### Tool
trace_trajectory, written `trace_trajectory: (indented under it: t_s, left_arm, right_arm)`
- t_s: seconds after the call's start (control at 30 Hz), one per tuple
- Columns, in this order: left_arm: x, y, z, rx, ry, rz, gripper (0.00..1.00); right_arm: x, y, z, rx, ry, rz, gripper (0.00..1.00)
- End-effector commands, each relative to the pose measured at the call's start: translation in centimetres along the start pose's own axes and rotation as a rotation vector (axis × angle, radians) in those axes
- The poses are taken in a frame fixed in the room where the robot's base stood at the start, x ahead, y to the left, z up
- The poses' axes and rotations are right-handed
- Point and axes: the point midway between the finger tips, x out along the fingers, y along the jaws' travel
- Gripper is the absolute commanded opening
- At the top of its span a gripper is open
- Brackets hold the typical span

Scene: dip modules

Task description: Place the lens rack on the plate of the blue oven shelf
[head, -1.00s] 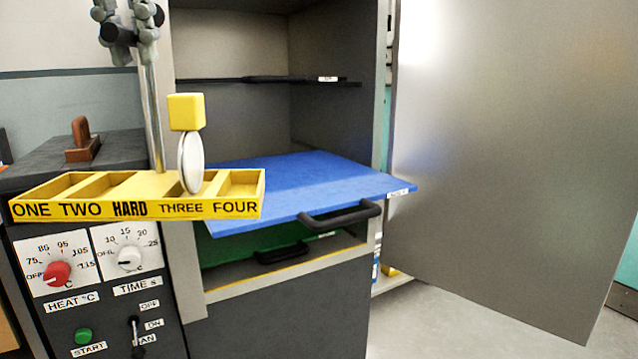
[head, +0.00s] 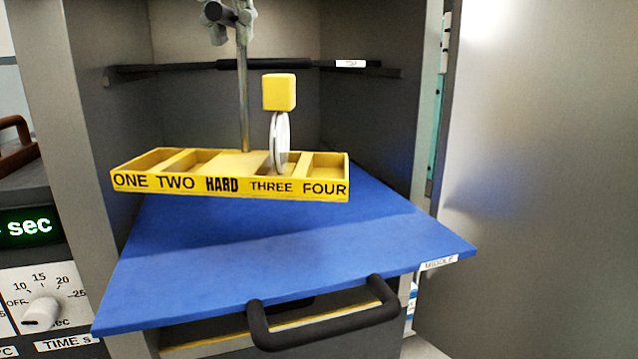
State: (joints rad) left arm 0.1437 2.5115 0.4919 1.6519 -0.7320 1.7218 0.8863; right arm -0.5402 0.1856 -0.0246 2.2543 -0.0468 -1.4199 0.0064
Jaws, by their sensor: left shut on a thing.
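White discs (head: 279,142) stand on edge in the THREE compartment under a yellow block (head: 279,92). A thin grey post (head: 242,95) rises from the rack. My left gripper (head: 238,16), cut off at the top, is shut on the upper part of the post. The rack hangs over the back part of the blue oven shelf plate (head: 300,245), seemingly just above it; the exact gap is hard to tell. My right gripper is not in view.
The blue shelf is pulled out, with a black handle (head: 322,325) in front and a MIDDLE label (head: 439,263). A dark upper shelf (head: 200,66) is behind the post. The open oven door (head: 550,180) is at the right; a control panel (head: 40,290) is at the left.

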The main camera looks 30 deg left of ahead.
Motion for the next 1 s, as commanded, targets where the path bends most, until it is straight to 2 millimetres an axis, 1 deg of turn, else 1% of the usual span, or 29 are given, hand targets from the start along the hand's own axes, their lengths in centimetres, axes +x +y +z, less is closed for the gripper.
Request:
trace_trajectory:
  t_s: [0.1, 0.17, 0.2, 0.3, 0.4, 0.63, 0.8, 0.87, 1.0]
  left_arm:
    - [0.3, 0.0, -0.1, 0.0, -0.001, -0.001, 0.0]
    - [1.1, 0.1, -0.3, 0.001, 0.001, -0.001, 0.0]
    - [1.8, 0.1, -0.6, 0.003, 0.001, 0.0, 0.0]
    - [3.6, 0.1, -1.2, 0.003, 0.002, -0.001, 0.0]
    - [5.1, 0.1, -1.6, 0.002, -0.001, -0.002, 0.0]
    - [6.8, 0.1, -2.1, 0.0, -0.001, -0.002, 0.0]
    - [9.1, 0.1, -2.8, 0.001, 0.0, -0.002, 0.0]
    - [9.5, 0.1, -2.9, 0.002, -0.001, -0.002, 0.0]
    - [9.5, 0.1, -2.9, 0.0, -0.003, -0.001, 0.0]
  right_arm:
    - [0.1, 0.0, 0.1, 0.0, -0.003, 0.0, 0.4]
    - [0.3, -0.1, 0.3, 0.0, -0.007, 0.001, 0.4]
    - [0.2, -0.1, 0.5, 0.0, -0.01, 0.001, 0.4]
    - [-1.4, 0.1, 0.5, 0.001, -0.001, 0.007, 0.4]
    - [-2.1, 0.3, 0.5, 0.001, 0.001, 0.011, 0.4]
    - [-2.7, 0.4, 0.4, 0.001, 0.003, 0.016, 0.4]
    - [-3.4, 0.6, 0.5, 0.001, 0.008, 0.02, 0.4]
    - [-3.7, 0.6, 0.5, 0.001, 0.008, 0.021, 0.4]
    - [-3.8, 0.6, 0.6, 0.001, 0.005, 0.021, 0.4]
